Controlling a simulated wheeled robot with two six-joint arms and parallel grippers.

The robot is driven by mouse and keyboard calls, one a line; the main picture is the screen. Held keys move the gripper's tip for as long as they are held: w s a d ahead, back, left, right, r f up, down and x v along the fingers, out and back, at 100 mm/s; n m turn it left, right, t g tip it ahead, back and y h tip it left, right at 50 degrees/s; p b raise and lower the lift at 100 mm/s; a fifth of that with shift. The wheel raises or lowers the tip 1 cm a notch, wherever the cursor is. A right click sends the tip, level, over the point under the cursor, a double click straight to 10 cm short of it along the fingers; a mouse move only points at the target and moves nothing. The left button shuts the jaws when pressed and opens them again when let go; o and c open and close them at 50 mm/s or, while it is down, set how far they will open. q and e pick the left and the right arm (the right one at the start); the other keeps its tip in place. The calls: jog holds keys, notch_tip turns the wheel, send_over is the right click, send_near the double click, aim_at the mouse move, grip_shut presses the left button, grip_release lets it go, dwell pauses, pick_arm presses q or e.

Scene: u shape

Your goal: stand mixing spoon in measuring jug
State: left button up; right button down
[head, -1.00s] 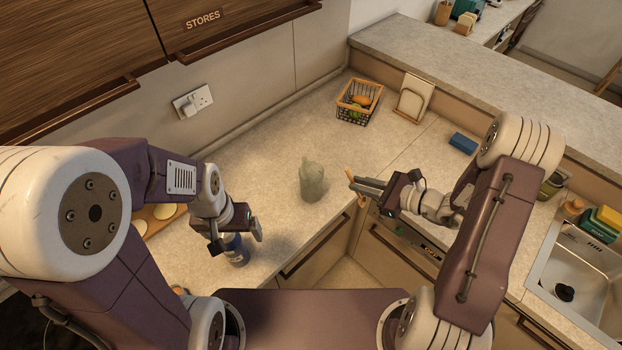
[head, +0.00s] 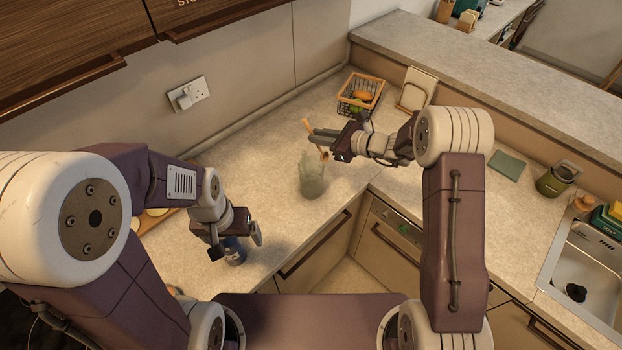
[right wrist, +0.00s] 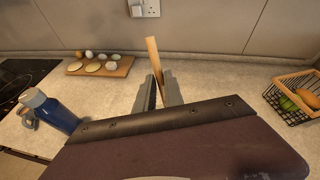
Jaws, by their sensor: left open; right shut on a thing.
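The measuring jug (head: 312,183) is translucent and stands upright on the counter near the inner corner. My right gripper (head: 316,137) is shut on the wooden mixing spoon (head: 307,125) and holds it tilted, above the jug in the head view. The spoon's lower end (head: 325,155) shows just below the fingers, close to the jug's top; I cannot tell if it is inside the rim. In the right wrist view the spoon (right wrist: 154,57) sticks up between the fingers, and the jug is hidden.
The bottle (right wrist: 50,110) also shows in the right wrist view, near a wooden board (right wrist: 100,66) with eggs and pale rounds. A wire basket (head: 360,95) of produce stands behind the jug. A sink (head: 580,260) is at the right. The counter between jug and basket is clear.

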jog(key=shift+a, duration=0.1)
jog(key=shift+w+a+b, duration=0.3)
jog(key=shift+w+a, duration=0.15)
jog(key=shift+a, duration=0.15)
dwell(0.5)
notch_tip(320, 180, down, 12)
jog(key=b, duration=1.3)
dwell(0.5)
jog(key=shift+f, duration=0.1)
dwell(0.5)
jog(key=c, duration=1.4)
grip_release()
jog(key=shift+o, duration=0.2)
